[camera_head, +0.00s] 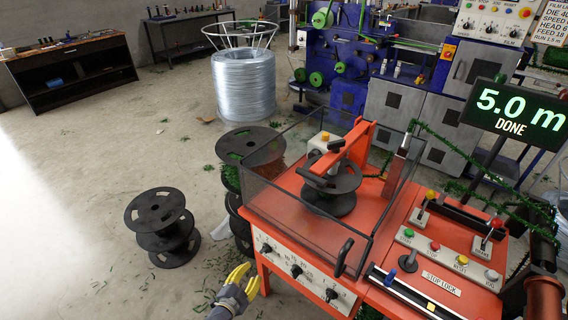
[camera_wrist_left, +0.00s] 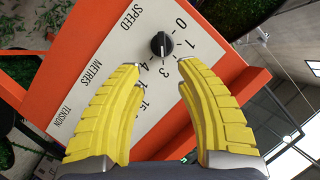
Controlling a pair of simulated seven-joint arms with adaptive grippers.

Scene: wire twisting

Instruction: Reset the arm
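My left gripper (camera_head: 238,277) is low in the head view, in front of the lower left part of the orange machine's white control panel (camera_head: 300,274). In the left wrist view its two yellow fingers (camera_wrist_left: 160,72) are spread apart with nothing between them. The black speed knob (camera_wrist_left: 160,44) shows beyond and between the fingertips, apart from them; its pointer and the numbers around it are visible. My right gripper does not show in either view.
The orange machine (camera_head: 387,286) carries a clear guard box with a black spool (camera_head: 331,188) inside. Black spools (camera_head: 162,224) stand on the floor at left. A wire coil (camera_head: 243,85) stands behind. Open floor lies at left.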

